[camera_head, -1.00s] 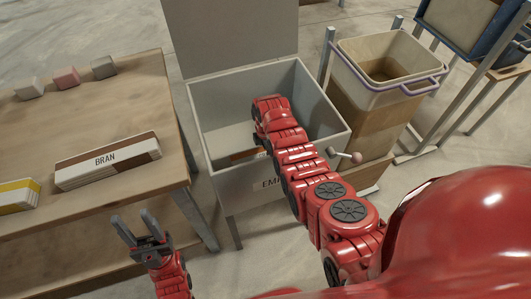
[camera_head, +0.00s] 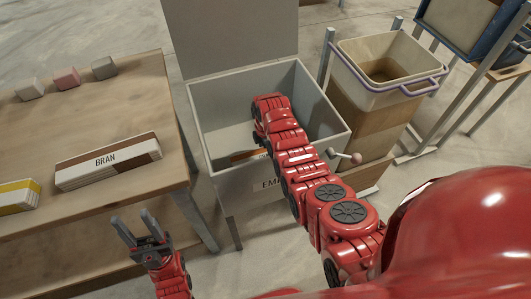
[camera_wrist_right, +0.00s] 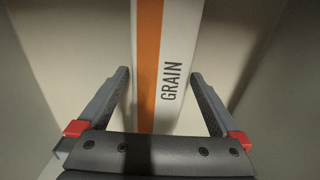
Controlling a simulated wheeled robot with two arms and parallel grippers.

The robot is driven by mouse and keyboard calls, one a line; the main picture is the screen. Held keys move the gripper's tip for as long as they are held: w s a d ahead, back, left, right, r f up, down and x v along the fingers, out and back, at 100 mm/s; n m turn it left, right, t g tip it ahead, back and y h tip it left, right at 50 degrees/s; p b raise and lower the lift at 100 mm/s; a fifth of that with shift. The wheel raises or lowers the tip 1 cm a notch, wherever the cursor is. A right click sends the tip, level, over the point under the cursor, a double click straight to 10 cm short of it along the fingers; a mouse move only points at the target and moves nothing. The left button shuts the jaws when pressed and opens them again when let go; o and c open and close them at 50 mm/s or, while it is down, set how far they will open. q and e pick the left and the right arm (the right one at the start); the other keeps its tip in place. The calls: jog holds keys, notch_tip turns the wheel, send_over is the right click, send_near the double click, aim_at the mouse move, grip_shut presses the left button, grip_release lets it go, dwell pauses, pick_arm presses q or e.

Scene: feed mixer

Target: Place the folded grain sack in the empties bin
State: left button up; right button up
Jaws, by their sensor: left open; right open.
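The grain sack (camera_wrist_right: 178,45) is white with an orange stripe and the word GRAIN. It lies inside the empties bin; a small orange-brown end of it (camera_head: 243,155) shows in the head view. The bin (camera_head: 228,188) is a grey box with its lid (camera_head: 230,38) raised and a partly covered label. My right arm reaches down into the bin. My right gripper (camera_wrist_right: 160,75) is open, one finger on each side of the sack with gaps; the arm hides it in the head view. My left gripper (camera_head: 133,217) is open and empty beside the table's front edge.
The wooden table (camera_head: 75,125) at left holds a BRAN sack (camera_head: 107,162), a yellow-striped sack (camera_head: 18,197) and three small blocks (camera_head: 66,79).

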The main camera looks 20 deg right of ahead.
aim_at(265, 153)
notch_tip(265, 153, up, 11)
jog(key=shift+f, duration=0.15)
dwell(0.5)
